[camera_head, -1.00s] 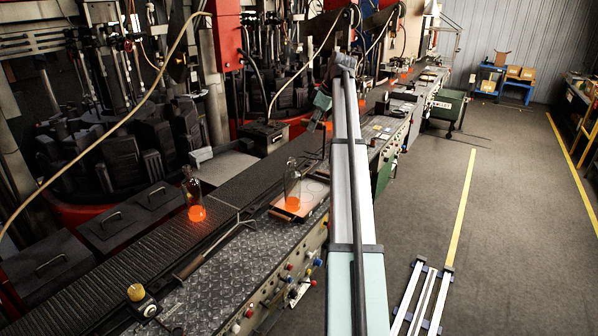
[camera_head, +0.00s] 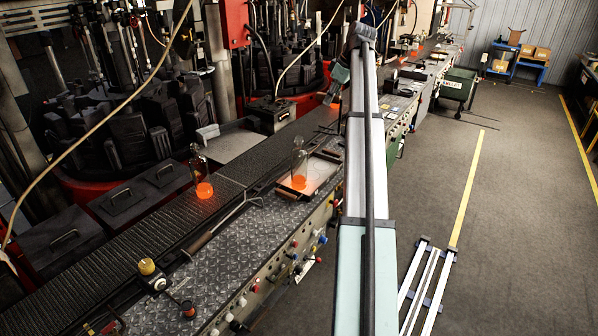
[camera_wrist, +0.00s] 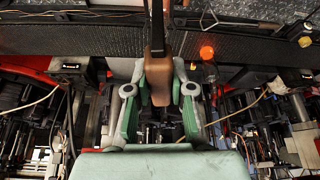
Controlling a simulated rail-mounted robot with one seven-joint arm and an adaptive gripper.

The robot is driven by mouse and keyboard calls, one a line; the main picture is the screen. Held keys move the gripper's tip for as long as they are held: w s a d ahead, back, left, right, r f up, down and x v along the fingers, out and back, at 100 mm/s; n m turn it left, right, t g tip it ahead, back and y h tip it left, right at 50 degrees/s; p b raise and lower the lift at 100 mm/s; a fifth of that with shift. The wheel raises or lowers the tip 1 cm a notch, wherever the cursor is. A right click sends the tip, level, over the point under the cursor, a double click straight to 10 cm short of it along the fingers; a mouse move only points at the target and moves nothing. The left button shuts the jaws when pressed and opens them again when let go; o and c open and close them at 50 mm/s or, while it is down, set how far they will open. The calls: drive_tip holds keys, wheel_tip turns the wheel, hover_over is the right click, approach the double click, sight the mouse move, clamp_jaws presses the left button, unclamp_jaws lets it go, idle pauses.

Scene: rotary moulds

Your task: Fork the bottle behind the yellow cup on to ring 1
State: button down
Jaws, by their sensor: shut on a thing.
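A clear bottle with a glowing orange base (camera_head: 203,188) stands upright on the dark conveyor, beyond the yellow cup (camera_head: 147,267) in the head view. A second such bottle (camera_head: 299,180) stands on a flat tray (camera_head: 322,169) to its right. In the wrist view, my gripper (camera_wrist: 158,98) is shut on the brown handle (camera_wrist: 158,72) of a tool with a dark shaft. The tool's far end is out of frame. One orange-based bottle (camera_wrist: 208,53) shows to its right. In the head view my gripper is small and partly hidden by my arm. I cannot tell which spot is ring 1.
Another brown-handled fork (camera_head: 215,233) lies along the conveyor edge, its prongs toward the tray. Dark mould machines (camera_head: 130,135) and black lidded boxes (camera_head: 124,198) line the left. A control panel (camera_head: 300,240) with knobs fronts the conveyor. The floor (camera_head: 500,200) at right is mostly clear.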

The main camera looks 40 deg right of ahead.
drive_tip(key=s+d+r+p, duration=0.1)
drive_tip(key=s+d+r, duration=0.1)
drive_tip(key=s, duration=0.7)
drive_tip(key=shift+s+d, duration=0.2)
drive_tip(key=shift+d, duration=0.6)
drive_tip(key=shift+a, duration=0.1)
idle(0.5)
